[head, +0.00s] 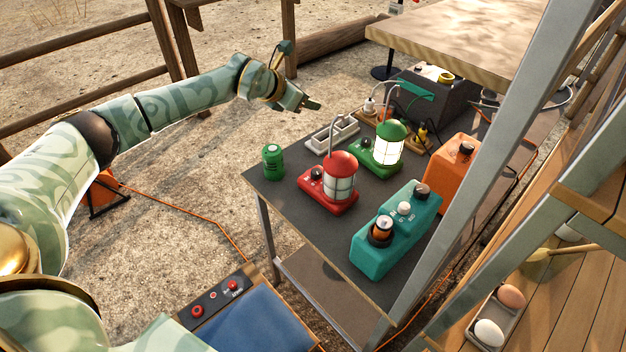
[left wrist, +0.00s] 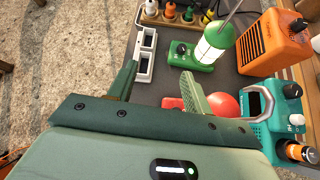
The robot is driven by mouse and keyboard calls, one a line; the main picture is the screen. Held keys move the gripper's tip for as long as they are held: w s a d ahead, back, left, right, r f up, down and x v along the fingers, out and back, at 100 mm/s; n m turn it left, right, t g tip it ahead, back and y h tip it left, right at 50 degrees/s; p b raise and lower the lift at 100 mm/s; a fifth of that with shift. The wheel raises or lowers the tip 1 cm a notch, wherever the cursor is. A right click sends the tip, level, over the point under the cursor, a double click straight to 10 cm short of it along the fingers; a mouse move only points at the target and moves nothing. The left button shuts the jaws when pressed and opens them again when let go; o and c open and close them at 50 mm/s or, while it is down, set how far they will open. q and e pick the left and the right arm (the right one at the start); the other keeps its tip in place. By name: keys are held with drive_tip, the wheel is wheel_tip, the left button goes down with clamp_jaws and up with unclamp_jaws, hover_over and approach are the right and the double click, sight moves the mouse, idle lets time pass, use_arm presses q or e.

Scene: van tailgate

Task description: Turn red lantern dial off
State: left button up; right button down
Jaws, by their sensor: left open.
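The red lantern (head: 341,183) stands upright on the dark table, with a black dial (head: 317,173) on the left part of its red base. Its glass looks duller than the bright glass of the green lantern beside it. In the left wrist view the red lantern (left wrist: 224,104) is partly hidden behind a finger and the gripper body, and its dial cannot be made out. My left gripper (head: 300,100) is open and empty, beyond the table's far left edge and apart from the lantern. Its spread fingers show in the left wrist view (left wrist: 159,72). My right gripper is not in view.
A green lantern (head: 382,153) stands behind the red one, near a grey divided tray (head: 332,135). A green canister (head: 273,161) is at the left table edge (head: 300,235). A teal box (head: 375,262) and orange box (head: 453,165) stand right. A metal post (head: 470,170) crosses the right side.

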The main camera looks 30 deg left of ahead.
use_arm(q)
wheel_tip(320, 180, down, 2)
drive_tip(key=w+a+f+m+g+b, duration=0.1)
drive_tip(key=w+a+m+g+b, duration=0.1)
drive_tip(key=g+b, duration=0.15)
drive_tip(key=m+g+h+b, duration=0.1)
drive_tip(key=m+g, duration=0.4)
drive_tip(key=m, duration=0.1)
approach(316, 171)
drive_tip(key=b+x, duration=0.5)
drive_tip(key=x, duration=0.3)
drive_tip(key=shift+f, duration=0.4)
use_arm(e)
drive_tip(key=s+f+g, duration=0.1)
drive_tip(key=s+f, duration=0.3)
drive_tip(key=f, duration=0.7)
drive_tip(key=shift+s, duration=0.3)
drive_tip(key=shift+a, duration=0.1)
